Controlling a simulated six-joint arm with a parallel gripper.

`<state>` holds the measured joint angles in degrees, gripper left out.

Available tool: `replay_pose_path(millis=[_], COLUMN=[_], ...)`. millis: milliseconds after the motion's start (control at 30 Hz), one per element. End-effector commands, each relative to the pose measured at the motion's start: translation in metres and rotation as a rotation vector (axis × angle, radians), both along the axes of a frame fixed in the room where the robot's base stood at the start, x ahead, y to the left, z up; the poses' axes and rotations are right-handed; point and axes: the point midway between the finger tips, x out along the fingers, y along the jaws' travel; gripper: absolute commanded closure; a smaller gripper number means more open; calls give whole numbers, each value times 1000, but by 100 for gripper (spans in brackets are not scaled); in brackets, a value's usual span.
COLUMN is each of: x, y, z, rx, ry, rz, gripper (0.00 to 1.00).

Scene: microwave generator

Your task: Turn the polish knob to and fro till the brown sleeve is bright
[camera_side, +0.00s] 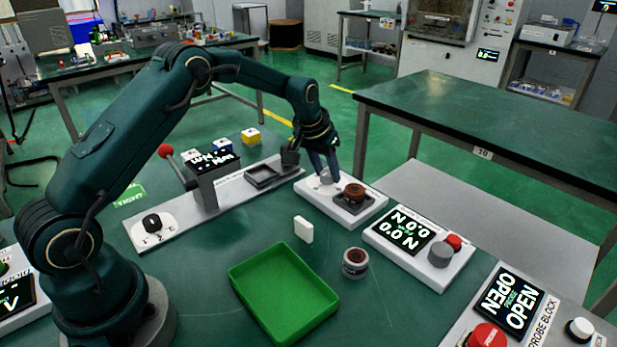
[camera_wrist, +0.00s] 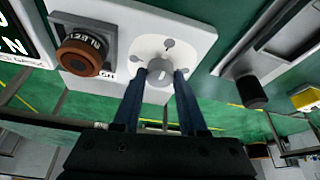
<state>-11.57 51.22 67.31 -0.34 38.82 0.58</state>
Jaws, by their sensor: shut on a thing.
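The polish knob (camera_wrist: 160,73) is a small light-grey knob on a white dial plate with several dark marks around it. My gripper (camera_wrist: 162,76) is shut on the knob, one dark blue finger on each side. In the side view my gripper (camera_side: 326,176) reaches down to the dial end of a white block, and its fingers partly hide the knob. The brown sleeve (camera_side: 354,190) sits upright on the same block, right beside the dial. In the wrist view the sleeve (camera_wrist: 82,54) is brown and dull-looking, on a dark round seat with lettering.
A block with a number display (camera_side: 404,230) and a red button stands to the right. A green tray (camera_side: 283,292), a small dark-banded cylinder (camera_side: 355,262) and a white piece (camera_side: 303,229) lie in front. A long grey fixture (camera_side: 215,205) is on the left.

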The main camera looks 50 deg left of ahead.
Motion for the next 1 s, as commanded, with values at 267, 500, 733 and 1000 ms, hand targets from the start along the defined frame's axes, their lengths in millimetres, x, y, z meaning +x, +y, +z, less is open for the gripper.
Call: replay_pose_path(millis=[267,500,733,1000], x=[0,1,2,2], y=[-2,-3,-4,-5], z=[0,0,-1,-1], rx=[0,1,1,0], ry=[2,4,4,4], rz=[64,232,446,660], gripper=[100,100,100,100])
